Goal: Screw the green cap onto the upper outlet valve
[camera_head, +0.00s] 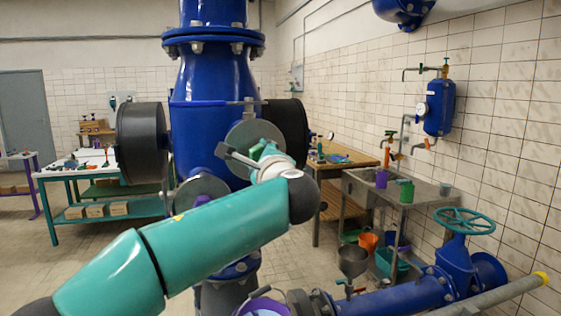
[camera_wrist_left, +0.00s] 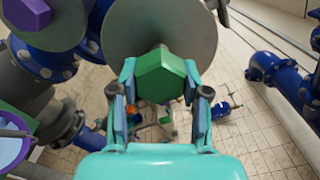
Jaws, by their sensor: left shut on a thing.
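The green cap (camera_wrist_left: 160,78) is a hexagonal block in the left wrist view, between the two fingers of my left gripper (camera_wrist_left: 160,90), which is shut on it. Right behind the cap is the round grey disc (camera_wrist_left: 165,25) of an outlet valve. In the head view this disc (camera_head: 252,138) is the upper of two on the blue pipe, and my left gripper (camera_head: 262,152) is close in front of it. The cap is mostly hidden there by my gripper and arm. I cannot tell whether the cap touches the valve. My right gripper is not in view.
The big blue pipe (camera_head: 212,75) stands in the middle, with black round side covers (camera_head: 142,143). A second, lower grey disc (camera_head: 203,190) sits left of my wrist. A purple bucket (camera_head: 262,305) is below. A sink table (camera_head: 405,190) and handwheel (camera_head: 463,221) are at the right.

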